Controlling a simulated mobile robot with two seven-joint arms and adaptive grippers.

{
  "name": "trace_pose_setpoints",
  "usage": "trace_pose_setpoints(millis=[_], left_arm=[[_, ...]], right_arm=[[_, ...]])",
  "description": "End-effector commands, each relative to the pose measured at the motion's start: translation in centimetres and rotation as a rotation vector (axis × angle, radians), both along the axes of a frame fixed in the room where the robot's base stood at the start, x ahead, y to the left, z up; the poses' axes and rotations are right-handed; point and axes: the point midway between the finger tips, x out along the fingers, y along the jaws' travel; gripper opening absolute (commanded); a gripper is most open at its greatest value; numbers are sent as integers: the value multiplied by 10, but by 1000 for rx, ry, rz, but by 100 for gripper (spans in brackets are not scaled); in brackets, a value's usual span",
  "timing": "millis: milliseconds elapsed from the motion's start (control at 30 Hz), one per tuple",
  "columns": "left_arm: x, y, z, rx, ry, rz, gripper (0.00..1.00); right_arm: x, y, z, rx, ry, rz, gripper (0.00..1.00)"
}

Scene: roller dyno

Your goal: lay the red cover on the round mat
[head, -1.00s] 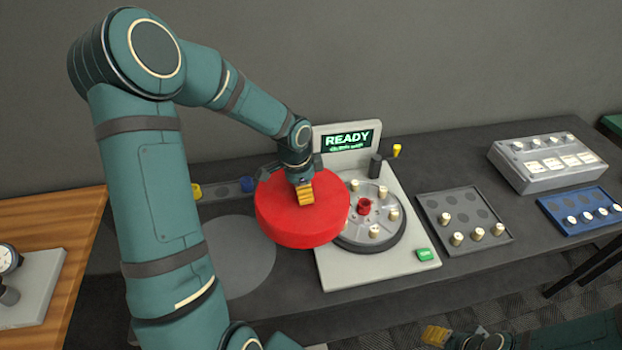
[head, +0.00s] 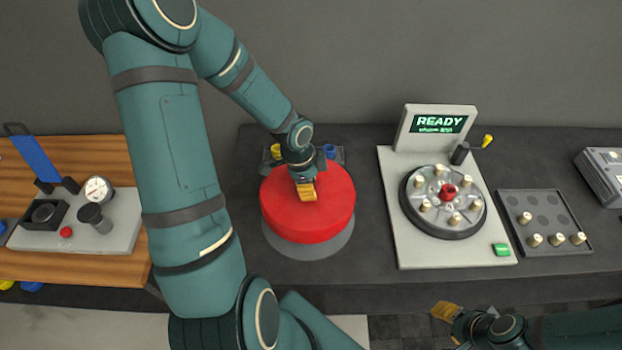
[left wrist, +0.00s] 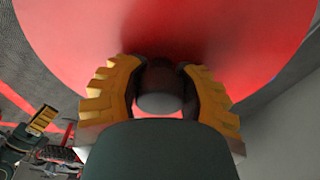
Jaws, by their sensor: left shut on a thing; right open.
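The red cover (head: 325,215) is a thick round disc. My left gripper (head: 306,191) is shut on it from above; in the left wrist view the yellow fingers (left wrist: 158,95) close around a dark knob (left wrist: 160,88) on the cover (left wrist: 210,30). The cover is over the grey round mat (head: 310,249), whose front edge shows below it; the rest of the mat is hidden. I cannot tell whether the cover touches the mat. My right gripper (head: 447,315) is open and empty at the lower right, in front of the table.
Right of the cover stands the dyno machine (head: 400,225) with a READY screen (head: 440,124) and a round rotor (head: 445,200). A grey tray (head: 545,200) with several pegs lies further right. A wooden table (head: 60,265) with a gauge fixture (head: 120,225) is at left.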

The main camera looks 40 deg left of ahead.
Motion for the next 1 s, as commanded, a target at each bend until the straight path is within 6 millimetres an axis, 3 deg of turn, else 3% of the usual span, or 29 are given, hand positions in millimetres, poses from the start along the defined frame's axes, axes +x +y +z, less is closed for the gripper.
trace_pose_setpoints(millis=[267,700,1000], left_arm=[[-1,0,-14,0,0,-2,0],[0,0,-60,0,-2,-1,0],[0,0,-62,0,-2,-1,0]], right_arm=[[0,0,-12,-1,0,-2,47],[0,1,-55,-5,0,-6,47],[1,1,-57,-8,-1,-6,47]])
